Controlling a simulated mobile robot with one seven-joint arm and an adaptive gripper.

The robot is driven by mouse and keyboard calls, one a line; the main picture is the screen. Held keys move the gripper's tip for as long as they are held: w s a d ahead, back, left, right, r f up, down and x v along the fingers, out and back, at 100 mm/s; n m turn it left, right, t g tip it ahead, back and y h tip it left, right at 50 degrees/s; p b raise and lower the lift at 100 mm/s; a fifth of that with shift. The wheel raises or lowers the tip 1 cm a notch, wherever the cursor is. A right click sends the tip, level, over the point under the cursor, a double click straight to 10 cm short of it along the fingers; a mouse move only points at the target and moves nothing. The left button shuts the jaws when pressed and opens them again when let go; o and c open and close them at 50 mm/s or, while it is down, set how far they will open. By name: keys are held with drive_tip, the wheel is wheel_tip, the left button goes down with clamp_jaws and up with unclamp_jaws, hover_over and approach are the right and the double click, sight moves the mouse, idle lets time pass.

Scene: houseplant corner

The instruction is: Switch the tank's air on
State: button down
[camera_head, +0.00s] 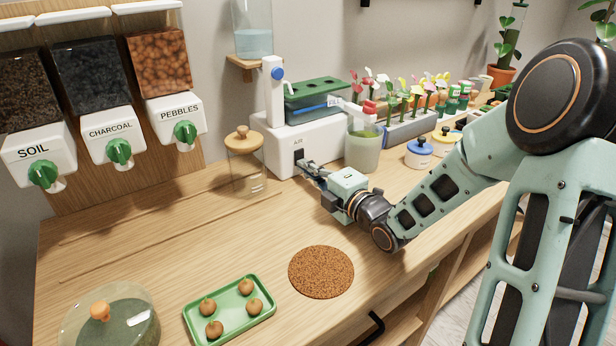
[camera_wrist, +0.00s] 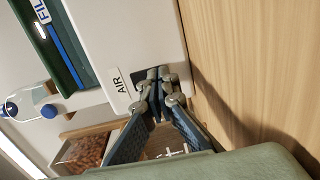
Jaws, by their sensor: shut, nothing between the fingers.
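The white tank base (camera_head: 282,148) stands at the back of the counter, with a green-topped tank (camera_head: 312,97) on it. Its front carries the label AIR (camera_wrist: 121,86) beside a dark switch plate (camera_wrist: 140,78). My gripper (camera_head: 305,168) is shut and empty, its fingertips right at the switch plate. In the wrist view the gripper (camera_wrist: 162,82) covers most of the plate. The switch itself is hidden behind the fingertips, so its position cannot be told. Whether the fingertips touch it cannot be told either.
A lidded glass jar (camera_head: 246,165) stands just left of the tank base, and a green translucent cup (camera_head: 363,148) just right. A cork mat (camera_head: 321,272) and a green tray (camera_head: 230,312) with several brown balls lie in front. The counter between them is clear.

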drive_tip(key=shift+p, duration=0.35)
drive_tip(key=v, duration=0.7)
drive_tip(key=shift+s+d, duration=0.1)
drive_tip(key=shift+s, duration=0.1)
